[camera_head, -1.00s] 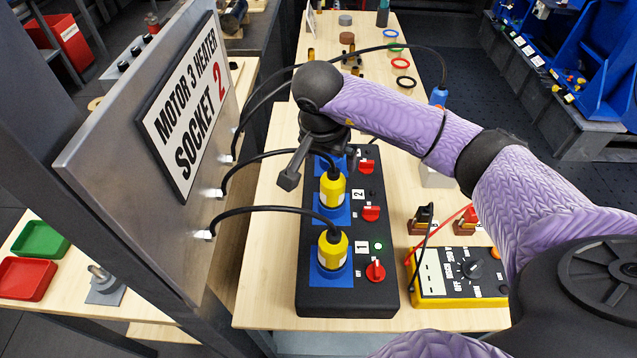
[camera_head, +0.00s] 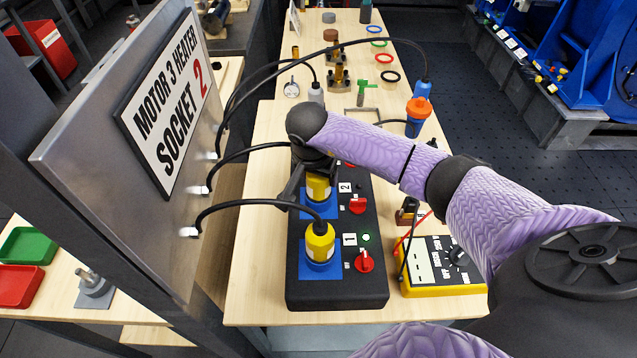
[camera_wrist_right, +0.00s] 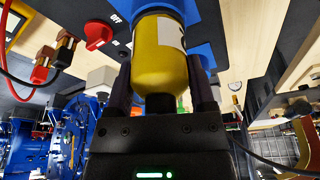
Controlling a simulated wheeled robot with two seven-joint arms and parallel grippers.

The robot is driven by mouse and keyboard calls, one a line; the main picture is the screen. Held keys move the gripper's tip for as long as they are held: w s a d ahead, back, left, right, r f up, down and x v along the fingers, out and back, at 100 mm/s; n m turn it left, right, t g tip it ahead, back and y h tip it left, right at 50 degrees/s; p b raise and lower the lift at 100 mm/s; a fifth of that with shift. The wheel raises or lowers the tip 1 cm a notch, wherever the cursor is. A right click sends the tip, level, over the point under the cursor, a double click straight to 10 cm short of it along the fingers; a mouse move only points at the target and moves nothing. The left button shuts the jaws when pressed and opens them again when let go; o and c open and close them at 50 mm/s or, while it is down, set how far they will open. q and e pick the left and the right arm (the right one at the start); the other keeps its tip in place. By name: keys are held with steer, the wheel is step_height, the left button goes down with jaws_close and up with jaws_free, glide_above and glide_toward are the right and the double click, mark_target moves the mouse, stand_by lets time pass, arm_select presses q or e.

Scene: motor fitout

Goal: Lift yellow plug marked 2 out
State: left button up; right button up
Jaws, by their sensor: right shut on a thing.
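The yellow plug beside the label 2 (camera_head: 318,188) is upright at its blue socket (camera_head: 308,211) on the black box (camera_head: 336,294). A black cable runs from its top to the grey panel. My right gripper (camera_head: 311,176) reaches over the plug from above and is shut on it. In the right wrist view the yellow plug (camera_wrist_right: 160,68) sits between the two dark fingers, with the blue socket against its far end. My gripper and wrist hide the plug's top in the head view. My left gripper is not in view.
A second yellow plug (camera_head: 320,243) stands in front at label 1, its cable arching to the panel (camera_head: 105,215). Red switches (camera_head: 357,205) line the box's right side. A yellow meter (camera_head: 445,266) lies to the right. An orange-and-blue plug (camera_head: 417,114) stands farther back.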

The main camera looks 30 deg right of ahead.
steer(key=c, duration=0.4)
step_height(320, 180, up, 10)
steer(key=shift+r+p, duration=0.1)
steer(key=shift+p, duration=0.35)
